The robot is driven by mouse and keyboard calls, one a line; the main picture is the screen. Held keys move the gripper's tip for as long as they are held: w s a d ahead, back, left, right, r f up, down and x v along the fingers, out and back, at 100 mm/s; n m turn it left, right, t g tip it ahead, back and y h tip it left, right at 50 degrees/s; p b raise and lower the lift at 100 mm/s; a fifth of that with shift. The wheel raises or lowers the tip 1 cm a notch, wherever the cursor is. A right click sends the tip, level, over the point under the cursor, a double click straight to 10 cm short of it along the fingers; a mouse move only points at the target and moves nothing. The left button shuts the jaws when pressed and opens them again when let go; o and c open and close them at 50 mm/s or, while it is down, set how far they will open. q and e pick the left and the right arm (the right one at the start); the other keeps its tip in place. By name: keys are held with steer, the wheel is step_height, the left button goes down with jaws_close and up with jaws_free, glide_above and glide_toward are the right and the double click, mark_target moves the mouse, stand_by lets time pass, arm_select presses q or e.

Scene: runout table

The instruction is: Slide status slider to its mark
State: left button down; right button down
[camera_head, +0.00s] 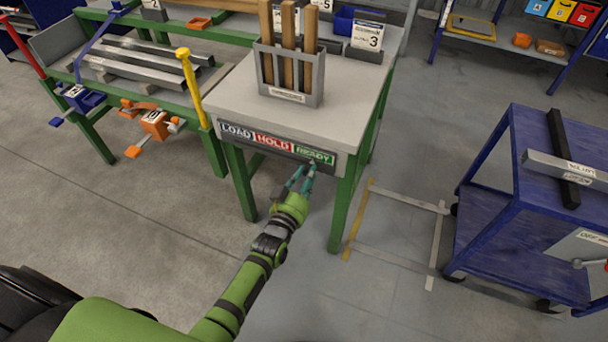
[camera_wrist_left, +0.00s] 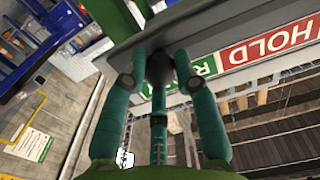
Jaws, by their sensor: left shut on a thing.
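The status slider strip (camera_head: 275,142) runs along the front edge of the grey-topped table, with blue LOAD, red HOLD and green READY fields from left to right. My left gripper (camera_head: 303,178) is at the READY end, just below the strip. In the left wrist view its teal fingers (camera_wrist_left: 160,75) are shut on the dark round slider knob (camera_wrist_left: 160,66), beside the green READY field (camera_wrist_left: 206,67). The red HOLD field (camera_wrist_left: 270,47) is to the right there. The fingers hide part of the knob and the READY field. My right gripper is not in view.
A rack (camera_head: 290,88) with wooden slats stands on the table (camera_head: 225,95). A green bench with metal bars (camera_head: 150,62) and clamps is at the left. A blue cart (camera_head: 510,220) stands at the right. The floor between is clear, with a taped outline (camera_head: 395,248).

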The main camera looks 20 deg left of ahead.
arm_select(q)
steer(key=c, duration=0.9)
jaws_free()
steer(key=shift+w+d+r, duration=0.1)
steer(key=shift+d+r, duration=0.15)
steer(key=shift+r, duration=0.2)
steer(key=shift+c, duration=0.2)
steer(key=shift+f, duration=0.1)
steer(key=s, duration=1.2)
steer(key=shift+a, duration=0.45)
steer(key=shift+f, duration=0.1)
